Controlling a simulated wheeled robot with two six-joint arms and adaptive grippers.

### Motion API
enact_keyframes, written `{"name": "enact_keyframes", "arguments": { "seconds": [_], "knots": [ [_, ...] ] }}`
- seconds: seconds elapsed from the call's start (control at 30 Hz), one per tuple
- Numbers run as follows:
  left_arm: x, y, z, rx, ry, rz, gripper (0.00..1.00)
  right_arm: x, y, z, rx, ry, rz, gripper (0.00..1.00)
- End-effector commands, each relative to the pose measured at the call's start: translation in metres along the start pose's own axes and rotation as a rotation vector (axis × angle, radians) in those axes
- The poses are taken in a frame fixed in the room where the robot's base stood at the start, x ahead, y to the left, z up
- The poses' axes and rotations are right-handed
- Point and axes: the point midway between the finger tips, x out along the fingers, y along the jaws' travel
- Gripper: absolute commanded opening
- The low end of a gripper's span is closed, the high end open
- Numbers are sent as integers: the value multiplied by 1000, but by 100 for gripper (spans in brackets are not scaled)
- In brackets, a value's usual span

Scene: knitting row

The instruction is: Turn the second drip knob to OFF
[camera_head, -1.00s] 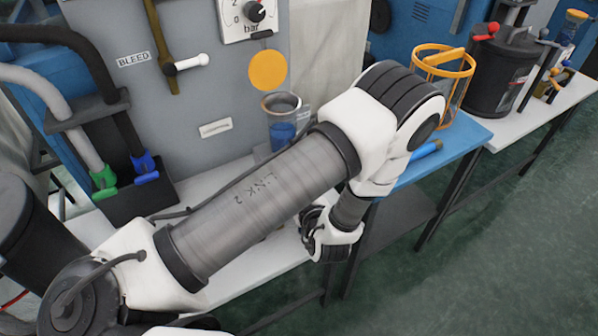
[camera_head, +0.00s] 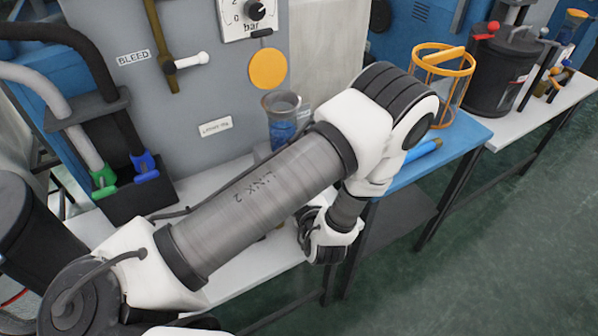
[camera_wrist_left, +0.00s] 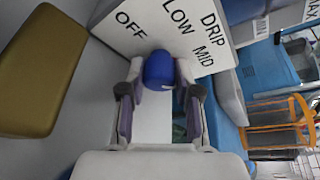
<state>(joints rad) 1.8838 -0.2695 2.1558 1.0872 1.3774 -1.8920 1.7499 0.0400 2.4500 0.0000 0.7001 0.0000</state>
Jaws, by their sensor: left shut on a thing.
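In the left wrist view, a round blue knob (camera_wrist_left: 159,68) sits at the edge of a white plate (camera_wrist_left: 185,30) marked DRIP, OFF, LOW and MID. My left gripper (camera_wrist_left: 160,84) has its two fingers on either side of the knob and is shut on it. I cannot tell which mark the knob points at. In the head view, my left arm crosses the middle; its gripper, the knob and the plate are hidden there. My right gripper is in neither view.
A clear cup with blue contents (camera_head: 281,128) stands behind my left arm. A BLEED lever (camera_head: 185,63) and a bar gauge (camera_head: 255,12) are on the grey panel. An orange wire basket (camera_head: 455,85) stands on the blue table to the right. The floor at right is clear.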

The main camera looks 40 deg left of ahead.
Motion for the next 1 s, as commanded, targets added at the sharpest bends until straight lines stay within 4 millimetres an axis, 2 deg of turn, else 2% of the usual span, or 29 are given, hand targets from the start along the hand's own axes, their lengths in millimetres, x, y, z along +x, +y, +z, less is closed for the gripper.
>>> {"name": "enact_keyframes", "arguments": {
  "seconds": [0.6,1.0],
  "knots": [
    [1,3,-1,-387,13,-144,0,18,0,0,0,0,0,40],
    [0,2,0,-455,15,-169,0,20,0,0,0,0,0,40]
  ]
}}
